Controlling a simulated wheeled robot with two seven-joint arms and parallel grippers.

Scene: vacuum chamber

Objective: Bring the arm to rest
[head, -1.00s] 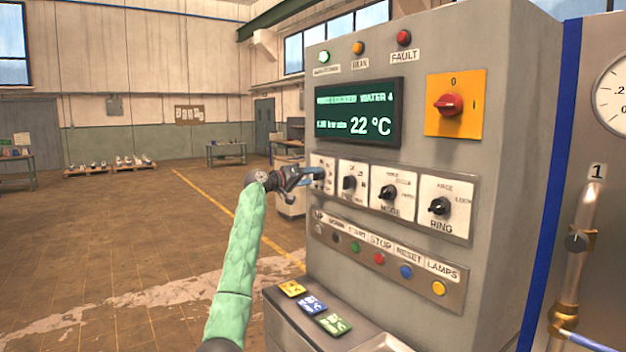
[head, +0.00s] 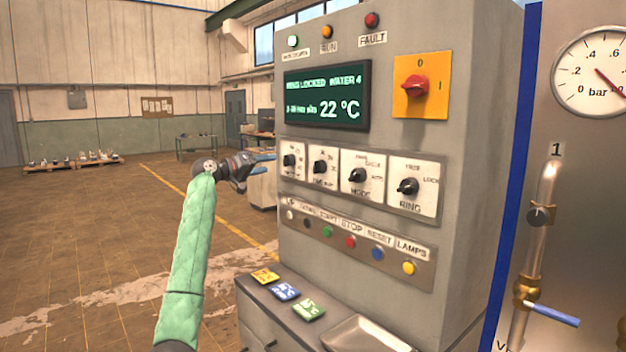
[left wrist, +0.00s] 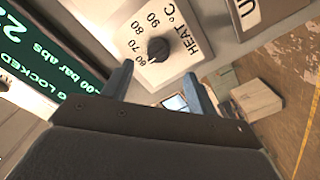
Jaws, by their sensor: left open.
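My left gripper (head: 262,158) is at the left edge of the grey control cabinet (head: 470,120) in the head view, its arm in a green quilted sleeve. In the left wrist view its two fingers (left wrist: 160,85) are apart with nothing between them. Beyond them is the black HEAT knob (left wrist: 158,50) on its white plate; it also shows as the leftmost knob in the head view (head: 289,161). The gripper appears apart from the knob. My right gripper is not in view.
The cabinet carries a screen (head: 327,96) reading 22 °C, a red switch (head: 414,86) on yellow, more knobs and a button row. A ledge (head: 365,335) juts out below. A pressure gauge (head: 598,72) and pipe are at right. Open floor (head: 90,240) lies left.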

